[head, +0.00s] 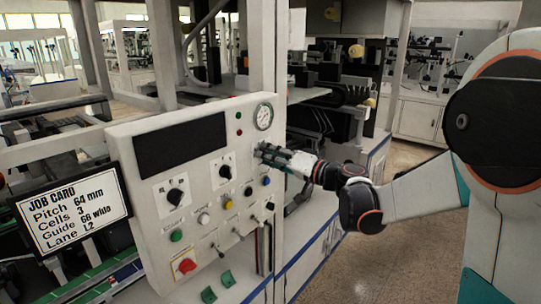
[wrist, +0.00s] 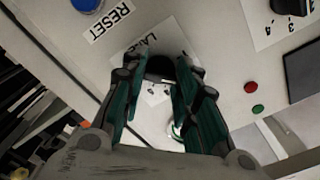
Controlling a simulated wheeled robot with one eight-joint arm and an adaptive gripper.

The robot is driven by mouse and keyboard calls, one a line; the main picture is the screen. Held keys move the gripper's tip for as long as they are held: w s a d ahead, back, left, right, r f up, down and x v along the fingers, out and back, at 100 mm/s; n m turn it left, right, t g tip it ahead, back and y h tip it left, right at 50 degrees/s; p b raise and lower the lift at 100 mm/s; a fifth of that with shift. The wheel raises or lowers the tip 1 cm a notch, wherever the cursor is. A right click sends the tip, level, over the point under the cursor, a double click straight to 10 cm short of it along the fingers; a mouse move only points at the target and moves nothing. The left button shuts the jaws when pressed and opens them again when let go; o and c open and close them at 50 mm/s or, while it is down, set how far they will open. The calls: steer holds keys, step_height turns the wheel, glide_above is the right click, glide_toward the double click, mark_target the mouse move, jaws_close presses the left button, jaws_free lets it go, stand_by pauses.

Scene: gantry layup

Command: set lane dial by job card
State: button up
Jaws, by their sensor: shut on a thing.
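The job card (head: 72,213) at the left of the head view reads Pitch 64 mm, Cells 3, Guide 66 wide, Lane L2. My gripper (head: 268,153) is at the right part of the control panel, below the round gauge. In the wrist view my gripper (wrist: 159,74) has its two green fingers on either side of the black lane dial (wrist: 160,66), shut on it. A partly covered label plate (wrist: 137,50) there shows part of the word LANE. The fingers hide the dial in the head view, and its setting cannot be read.
A blue button (wrist: 86,4) by the RESET label lies near my fingers. Open floor (head: 370,265) is at right.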

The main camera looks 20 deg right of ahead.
steer(key=shift+n, duration=0.9)
steer(key=o, duration=1.1)
steer(key=shift+c, duration=0.2)
steer(key=v, duration=1.2)
steer(key=shift+a, duration=0.1)
